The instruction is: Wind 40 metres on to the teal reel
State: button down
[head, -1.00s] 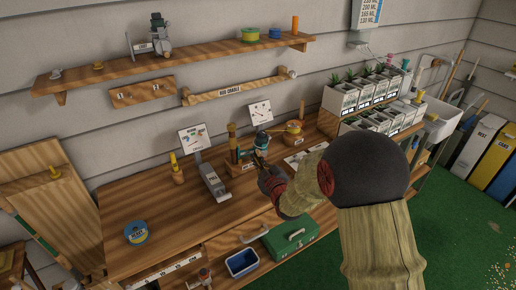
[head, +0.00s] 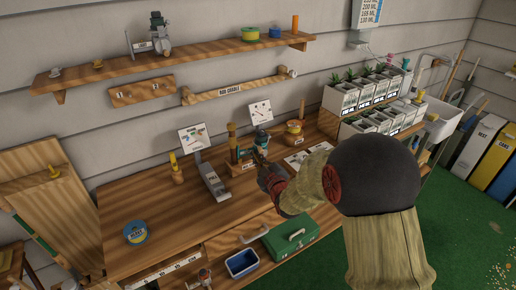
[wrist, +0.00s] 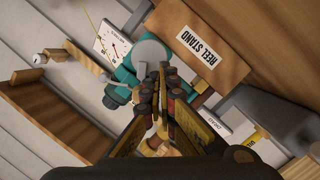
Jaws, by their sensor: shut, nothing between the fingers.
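The teal reel (head: 262,139) is at the reel stand (head: 247,166) on the bench, partly hidden by my gripper in the head view. In the wrist view the teal reel (wrist: 122,78) shows beside a round grey part (wrist: 150,54) and the wooden block labelled REEL STAND (wrist: 222,28). My gripper (head: 261,157) is at the near side of the reel. In the wrist view its fingertips (wrist: 161,82) are together with nothing between them, close to the grey part. I cannot tell whether they touch it. A thin yellow line (wrist: 91,20) runs near the reel.
A dial card (head: 259,112) stands behind the reel. Bench space (head: 160,205) between is clear.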

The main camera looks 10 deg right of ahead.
jog(key=shift+d+r+b, duration=0.15)
jog(key=shift+r+b, duration=0.15)
jog(key=shift+r, duration=0.25)
dwell(0.5)
jog(key=shift+d+r+b, duration=0.35)
jog(key=shift+r, duration=0.1)
dwell(0.9)
jog(key=shift+d+r+b, duration=0.25)
jog(key=shift+d+b, duration=0.4)
jog(key=shift+d, duration=0.05)
dwell(0.7)
jog(key=shift+s+a+b, duration=0.1)
jog(key=shift+a+b, duration=0.3)
jog(key=shift+b, duration=0.05)
jog(key=s, duration=0.4)
jog(key=s+b, duration=0.1)
jog(key=s, duration=0.1)
jog(key=shift+d+f, duration=0.35)
jog(key=shift+f, duration=0.05)
dwell(0.3)
